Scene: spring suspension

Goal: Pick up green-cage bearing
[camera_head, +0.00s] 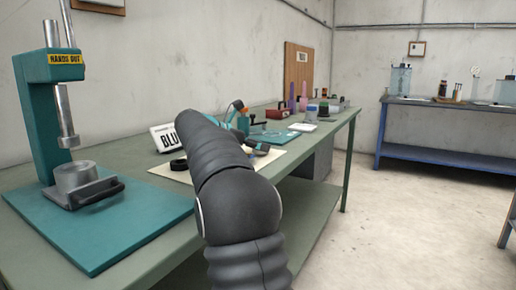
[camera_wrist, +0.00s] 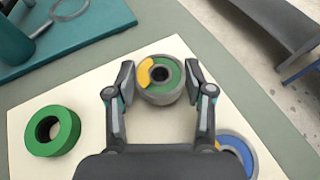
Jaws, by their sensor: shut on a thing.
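The green-cage bearing (camera_wrist: 174,94) is a grey ring with a green inner band, a yellow segment and a dark central hole, in the upper middle of the wrist view. My gripper (camera_wrist: 160,78) is shut on it, one finger on its left side and one on its right. The bearing is over the cream mat (camera_wrist: 95,90); I cannot tell whether it touches the mat.
A green ring (camera_wrist: 53,144) lies on the mat at left, and a blue-and-yellow ring (camera_wrist: 247,158) is partly hidden at lower right. A teal press (camera_head: 45,115) stands on a teal board (camera_head: 110,232). A white sign (camera_head: 163,138) and several tools are farther along the green bench.

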